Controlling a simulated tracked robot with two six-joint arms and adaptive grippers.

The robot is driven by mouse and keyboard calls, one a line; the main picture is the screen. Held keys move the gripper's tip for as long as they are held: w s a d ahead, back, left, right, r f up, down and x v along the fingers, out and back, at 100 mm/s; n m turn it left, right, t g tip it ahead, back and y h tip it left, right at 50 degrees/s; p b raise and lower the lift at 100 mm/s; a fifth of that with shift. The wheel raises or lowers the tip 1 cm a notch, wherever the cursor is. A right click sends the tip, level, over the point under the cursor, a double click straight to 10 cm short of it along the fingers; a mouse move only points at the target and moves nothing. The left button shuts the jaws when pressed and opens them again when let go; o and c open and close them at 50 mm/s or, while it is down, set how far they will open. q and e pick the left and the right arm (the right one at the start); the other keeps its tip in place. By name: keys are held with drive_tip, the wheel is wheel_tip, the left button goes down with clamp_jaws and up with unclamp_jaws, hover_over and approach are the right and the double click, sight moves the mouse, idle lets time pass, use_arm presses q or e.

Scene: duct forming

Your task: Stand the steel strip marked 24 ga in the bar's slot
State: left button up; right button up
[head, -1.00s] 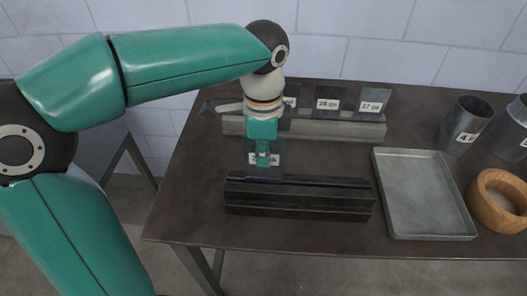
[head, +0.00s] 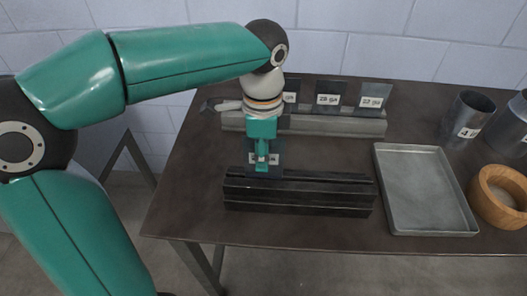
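My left gripper (head: 262,160) is above the back left part of the dark slotted bar (head: 300,198). Its teal fingers appear shut on a dark steel strip (head: 276,166) that stands upright. The fingers cover part of the strip's white label, so I cannot read its mark. The strip's lower edge is at the bar's top, near the slot; I cannot tell whether it is inside. My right gripper is not in view.
Behind, a grey rack (head: 335,126) holds upright strips, including 28 ga (head: 328,99) and 22 ga (head: 371,101); another is partly hidden. A metal tray (head: 420,190), a wooden bowl (head: 499,197) and a metal cylinder (head: 468,119) stand to the right.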

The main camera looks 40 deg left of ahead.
use_arm(q)
drive_tip(key=shift+r, duration=0.15)
wheel_tip(320, 180, up, 12)
idle(0.5)
drive_tip(key=shift+w+f, duration=0.1)
drive_tip(key=shift+f, duration=0.1)
